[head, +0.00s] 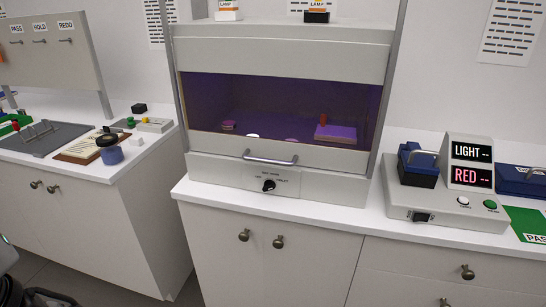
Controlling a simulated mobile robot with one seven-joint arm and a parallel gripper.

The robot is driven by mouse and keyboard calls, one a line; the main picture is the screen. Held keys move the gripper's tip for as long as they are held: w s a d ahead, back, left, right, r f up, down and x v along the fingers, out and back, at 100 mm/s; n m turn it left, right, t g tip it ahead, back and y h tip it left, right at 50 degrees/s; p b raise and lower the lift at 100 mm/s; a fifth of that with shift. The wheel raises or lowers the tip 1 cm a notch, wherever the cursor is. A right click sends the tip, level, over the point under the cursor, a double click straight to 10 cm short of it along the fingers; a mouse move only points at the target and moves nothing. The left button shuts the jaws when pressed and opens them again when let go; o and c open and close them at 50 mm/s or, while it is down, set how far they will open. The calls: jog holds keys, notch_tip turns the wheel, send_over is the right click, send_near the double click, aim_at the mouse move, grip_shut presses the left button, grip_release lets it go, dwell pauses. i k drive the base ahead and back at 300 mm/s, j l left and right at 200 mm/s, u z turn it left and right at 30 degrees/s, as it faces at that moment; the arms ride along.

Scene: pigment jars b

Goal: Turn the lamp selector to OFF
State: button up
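The lamp selector is a small black knob (268,186) with a light mark, on the grey front panel (232,174) of the viewing booth (280,62). It sits below the booth's metal bar handle (270,159). Small labels surround the knob, but they are too small to read surely, and I cannot tell which one the mark points at. The booth's inside (260,100) glows purple. My gripper is not in view; only dark parts, perhaps of my own body, show at the lower left edge.
Inside the booth are a red-topped piece on a block (335,132) and small discs. A meter (448,185) reading "LIGHT" and "RED" stands on the right counter beside a dark blue block (418,165). A blue jar (110,150) stands on the left counter. The counter strip before the booth is clear.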

aim_at(268, 185)
jog(key=i+j+z, duration=0.5)
jog(key=i+j, duration=0.7)
